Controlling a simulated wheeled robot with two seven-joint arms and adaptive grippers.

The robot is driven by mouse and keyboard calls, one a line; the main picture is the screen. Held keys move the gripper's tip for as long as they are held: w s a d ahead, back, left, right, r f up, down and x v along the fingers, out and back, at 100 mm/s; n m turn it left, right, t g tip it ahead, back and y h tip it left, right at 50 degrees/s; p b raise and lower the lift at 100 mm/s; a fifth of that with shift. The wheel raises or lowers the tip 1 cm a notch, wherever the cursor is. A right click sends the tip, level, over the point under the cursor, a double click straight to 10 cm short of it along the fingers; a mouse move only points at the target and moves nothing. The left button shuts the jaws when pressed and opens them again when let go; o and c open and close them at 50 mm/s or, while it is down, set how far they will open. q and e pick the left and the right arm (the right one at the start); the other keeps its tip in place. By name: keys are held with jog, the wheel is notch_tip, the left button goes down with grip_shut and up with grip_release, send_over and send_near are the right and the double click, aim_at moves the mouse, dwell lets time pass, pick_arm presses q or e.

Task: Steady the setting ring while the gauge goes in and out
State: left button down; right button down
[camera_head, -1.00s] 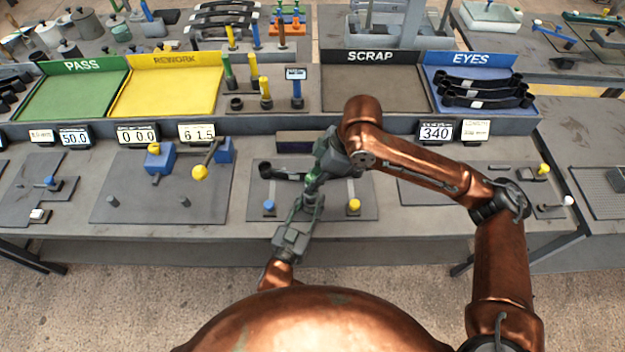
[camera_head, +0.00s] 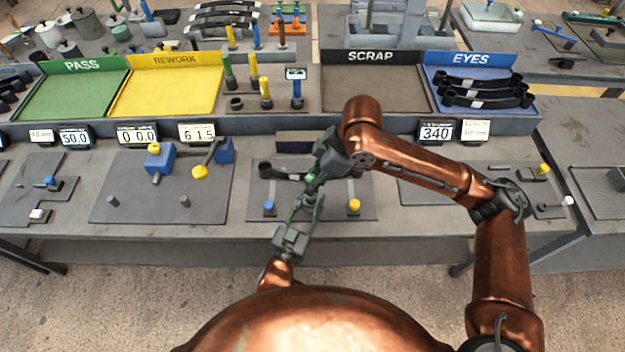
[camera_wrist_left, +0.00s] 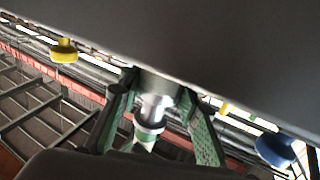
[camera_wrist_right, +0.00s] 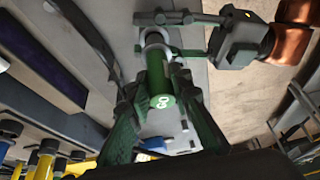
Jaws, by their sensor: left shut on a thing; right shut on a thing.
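My right gripper (camera_wrist_right: 160,85) is shut on the green-handled gauge (camera_wrist_right: 162,101), whose end marked GO faces the right wrist camera. The setting ring (camera_wrist_right: 155,40) is a small dark ring at the gauge's far end, held by my left gripper (camera_wrist_right: 170,18). The gauge lines up with the ring; how deep it sits is unclear. In the left wrist view, a bright metal cylinder (camera_wrist_left: 156,106) shows between the left gripper's green fingers (camera_wrist_left: 158,92). In the head view, the left gripper (camera_head: 308,200) comes from below and the right gripper (camera_head: 318,177) from above; the two nearly meet.
Both grippers are over a grey mat (camera_head: 335,208) with a blue knob (camera_head: 269,206), a yellow knob (camera_head: 354,205) and a dark strap-like part (camera_head: 280,173). Small displays (camera_head: 435,131) line the ledge behind. A blue fixture (camera_head: 163,160) stands left.

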jog(key=shift+f, duration=1.75)
dwell(1.8)
jog(key=shift+r, duration=0.15)
jog(key=shift+r, duration=3.05)
pick_arm(q)
jog(key=c, duration=1.4)
grip_release()
jog(key=shift+o, duration=0.2)
